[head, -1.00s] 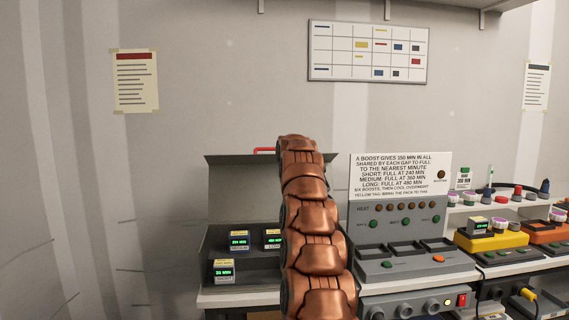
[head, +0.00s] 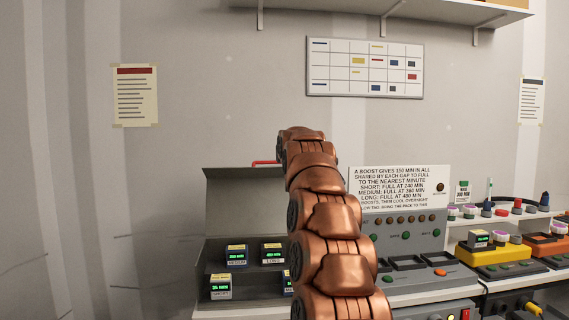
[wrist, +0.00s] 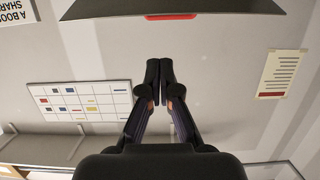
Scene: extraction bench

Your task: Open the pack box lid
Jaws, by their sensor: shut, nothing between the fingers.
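The pack box (head: 215,255) stands on the left end of the bench in the head view. Its grey lid (head: 245,200) stands raised behind it, with a red handle (head: 264,162) on its top edge. Several small packs with green displays, such as the MEDIUM pack (head: 236,258), sit inside. In the wrist view, the lid (wrist: 170,8) and red handle (wrist: 171,17) show at the top edge. My gripper (wrist: 160,62) is shut and empty there, apart from the handle. In the head view my arm hides the gripper and the box's right part.
A grey panel with a printed sign (head: 399,187) and a charger with slots (head: 410,264) stand right of my arm. A yellow unit (head: 490,255) and an orange unit (head: 545,246) are further right.

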